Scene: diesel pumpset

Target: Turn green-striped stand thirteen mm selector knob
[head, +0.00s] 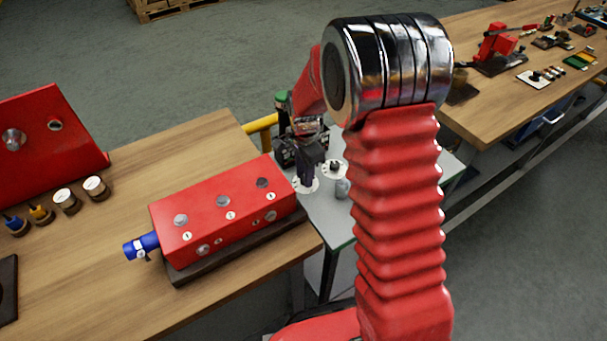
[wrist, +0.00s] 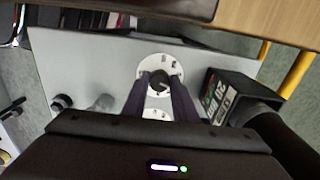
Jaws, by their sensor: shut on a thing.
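My gripper (head: 305,178) points down at a grey stand top (head: 318,218) beyond the red block. In the wrist view the two dark fingers (wrist: 160,92) stand either side of a black knob (wrist: 158,86) and are shut on it. The knob sits on a round white dial plate (wrist: 146,68) with dark marks too small to read. No green stripe shows clearly, and I cannot read which dial is thirteen mm.
A black box with white labels (wrist: 220,97) stands right of the fingers in the wrist view. A grey cylinder (head: 342,188) stands near the dials. The red block (head: 220,215) on the wooden bench (head: 130,285) is close to my gripper. A yellow rail (head: 262,124) runs behind.

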